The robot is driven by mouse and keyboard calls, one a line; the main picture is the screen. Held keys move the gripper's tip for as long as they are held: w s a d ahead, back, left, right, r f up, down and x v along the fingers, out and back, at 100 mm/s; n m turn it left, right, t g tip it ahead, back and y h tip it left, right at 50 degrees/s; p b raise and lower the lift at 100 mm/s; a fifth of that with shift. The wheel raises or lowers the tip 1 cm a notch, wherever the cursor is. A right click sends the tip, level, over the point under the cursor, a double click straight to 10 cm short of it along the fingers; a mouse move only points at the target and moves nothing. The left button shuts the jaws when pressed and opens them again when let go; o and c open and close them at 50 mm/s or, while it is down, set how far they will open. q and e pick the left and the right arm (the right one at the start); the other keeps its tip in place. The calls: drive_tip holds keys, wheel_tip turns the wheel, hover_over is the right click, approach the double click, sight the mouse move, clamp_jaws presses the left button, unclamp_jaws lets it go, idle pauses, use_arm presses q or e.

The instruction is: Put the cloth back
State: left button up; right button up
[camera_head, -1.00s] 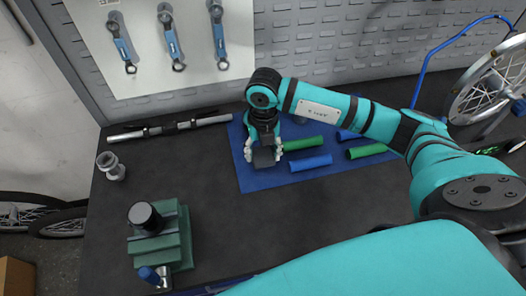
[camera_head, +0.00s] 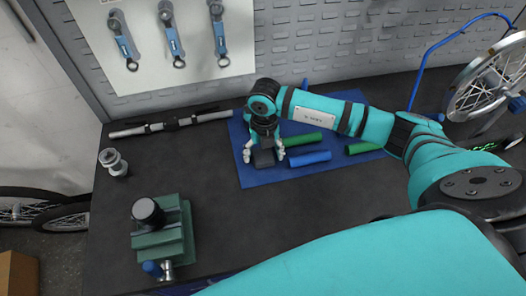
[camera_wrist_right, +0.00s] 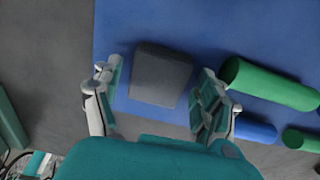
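A dark grey, rounded block (camera_wrist_right: 160,75), which may be the folded cloth, lies on the blue mat (camera_wrist_right: 215,25) in the right wrist view. My right gripper (camera_wrist_right: 160,100) is open, with one finger on each side of the block and visible gaps between. In the head view my right gripper (camera_head: 264,156) points down over the left part of the blue mat (camera_head: 250,180), with the dark block (camera_head: 263,158) between its fingers. Whether the fingers reach the block's height cannot be told. My left gripper is not in view.
Green grips (camera_head: 302,138) and a blue grip (camera_head: 310,158) lie close to the right of the gripper. A metal bar (camera_head: 170,125) lies left of the mat. A green vise (camera_head: 163,235) stands front left. Wrenches (camera_head: 172,40) hang behind. The table's middle is clear.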

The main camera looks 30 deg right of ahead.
sight(264, 153)
drive_tip(key=shift+r, duration=0.5)
wheel_tip(264, 153, up, 11)
drive_tip(key=b, duration=0.2)
drive_tip(key=shift+d+r+b, duration=0.15)
drive_tip(key=shift+r+b, duration=0.05)
drive_tip(key=shift+b, duration=0.2)
